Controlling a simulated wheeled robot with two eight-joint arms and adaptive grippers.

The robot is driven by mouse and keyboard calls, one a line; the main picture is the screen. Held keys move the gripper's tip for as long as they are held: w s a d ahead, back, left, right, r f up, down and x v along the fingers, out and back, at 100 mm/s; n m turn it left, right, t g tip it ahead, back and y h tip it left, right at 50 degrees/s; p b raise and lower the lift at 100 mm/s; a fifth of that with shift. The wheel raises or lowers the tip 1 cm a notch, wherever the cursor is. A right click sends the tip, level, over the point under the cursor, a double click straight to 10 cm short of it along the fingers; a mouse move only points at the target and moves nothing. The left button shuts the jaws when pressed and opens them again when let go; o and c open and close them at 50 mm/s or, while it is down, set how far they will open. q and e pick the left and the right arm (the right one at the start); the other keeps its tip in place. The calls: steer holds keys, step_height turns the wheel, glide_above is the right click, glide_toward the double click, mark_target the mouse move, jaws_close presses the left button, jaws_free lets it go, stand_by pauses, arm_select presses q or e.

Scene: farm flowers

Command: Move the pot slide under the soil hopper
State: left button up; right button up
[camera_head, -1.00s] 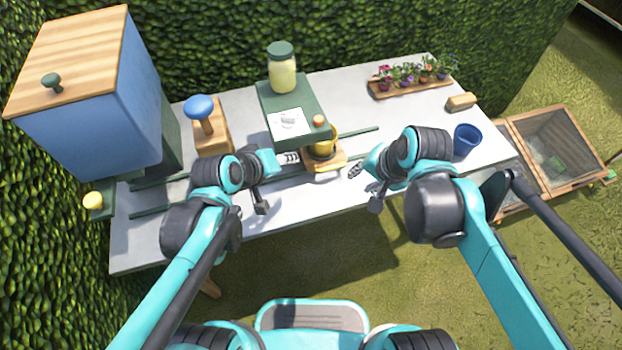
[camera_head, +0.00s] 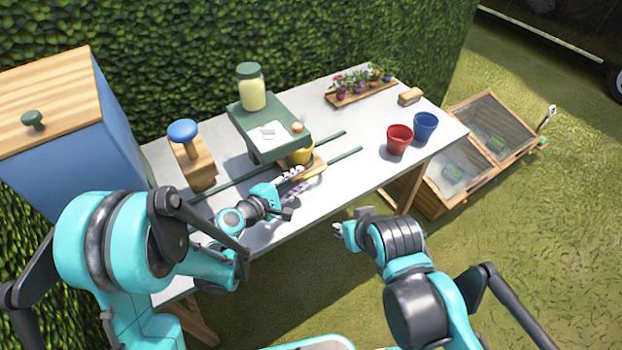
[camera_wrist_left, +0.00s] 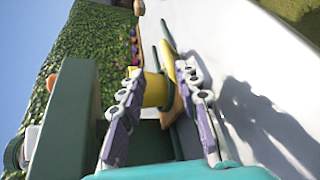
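The pot slide (camera_head: 318,161) is a small wooden carriage on two dark green rails, carrying a yellow pot (camera_head: 302,156). It sits at the green stand, partly hidden by it. The soil hopper (camera_head: 60,160) is the big blue box with a wooden lid at the far left. My left gripper (camera_head: 289,182) is beside the slide on its near side. In the left wrist view its fingers (camera_wrist_left: 160,112) are apart, with the yellow pot (camera_wrist_left: 154,90) showing between and beyond them; contact is unclear. My right gripper (camera_head: 342,232) is off the table's front edge, apart from everything; its fingers are too small to judge.
The green stand (camera_head: 262,128) carries a jar (camera_head: 251,88). A wooden block with a blue knob (camera_head: 183,131) stands left of it. Red (camera_head: 398,140) and blue (camera_head: 425,127) pots stand right, a flower tray (camera_head: 362,93) behind.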

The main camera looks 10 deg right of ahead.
mark_target(313, 175)
arm_select(q)
steer(key=shift+d+f+n+h, duration=0.3)
steer(key=shift+d+f+n, duration=0.1)
steer(key=shift+f+n, duration=0.3)
steer(key=shift+d+f, duration=0.1)
steer(key=shift+d, duration=0.1)
steer(key=shift+p+x, duration=0.6)
steer(key=shift+x, duration=0.45)
steer(key=x, duration=0.5)
steer(key=shift+w+d+f+b, duration=0.1)
steer(key=shift+w+b, duration=0.05)
steer(key=shift+b, duration=0.15)
jaws_close()
